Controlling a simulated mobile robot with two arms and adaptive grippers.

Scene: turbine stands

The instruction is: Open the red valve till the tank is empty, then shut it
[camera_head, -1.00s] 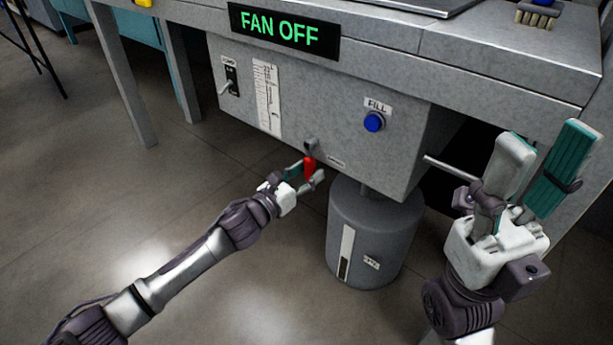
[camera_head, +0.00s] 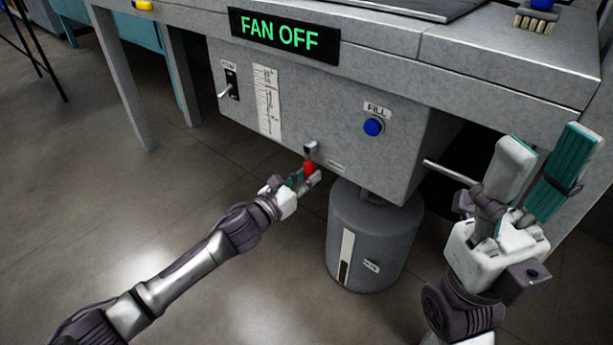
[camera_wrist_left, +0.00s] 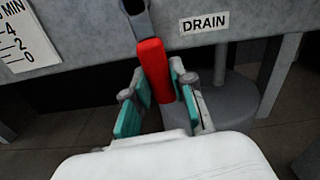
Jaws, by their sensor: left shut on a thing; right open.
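The red valve handle (camera_head: 309,167) hangs down from a grey pivot (camera_head: 310,148) low on the front of the grey tank box (camera_head: 300,105). My left gripper (camera_head: 304,178) is shut on the handle. In the left wrist view the red handle (camera_wrist_left: 154,72) stands between the two teal finger pads, beside a DRAIN label (camera_wrist_left: 204,23). A level scale (camera_head: 266,100) is on the box front; no liquid level can be made out on it. My right gripper (camera_head: 537,170) is open and empty, to the right of the box.
A grey drum (camera_head: 375,240) with a light gauge strip stands on the floor below the box. The blue FILL button (camera_head: 374,124), a toggle switch (camera_head: 228,84) and a FAN OFF display (camera_head: 284,36) are on the bench front. Floor at left is clear.

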